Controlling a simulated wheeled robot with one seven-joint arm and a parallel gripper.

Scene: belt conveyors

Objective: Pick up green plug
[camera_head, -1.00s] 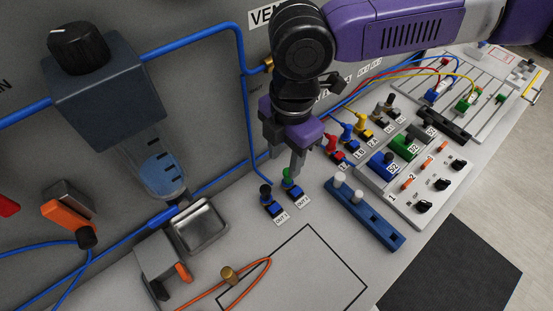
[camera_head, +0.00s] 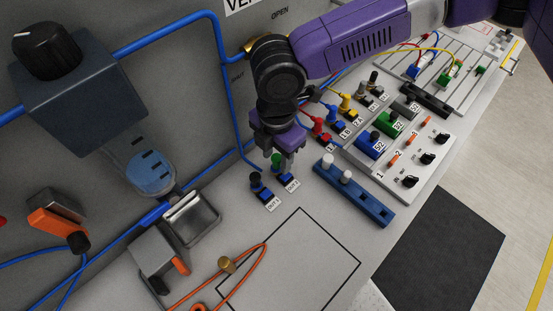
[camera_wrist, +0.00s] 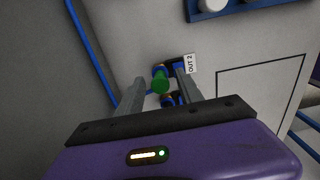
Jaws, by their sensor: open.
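The green plug (camera_head: 277,160) stands in the blue socket labelled OUT 2 on the grey bench, just below my gripper (camera_head: 281,157) in the head view. In the wrist view the green plug (camera_wrist: 160,82) shows between the two grey fingers of my gripper (camera_wrist: 160,90). The fingers are spread apart, one on each side of it, and I see a gap on the left side. I cannot tell whether the right finger touches the plug. A black plug (camera_head: 256,180) stands in the OUT 1 socket just to the left.
A blue rack with white pegs (camera_head: 352,190) lies to the right. A metal tray (camera_head: 196,222) is at the left. The grey wall and a blue pipe (camera_head: 236,110) rise close behind.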

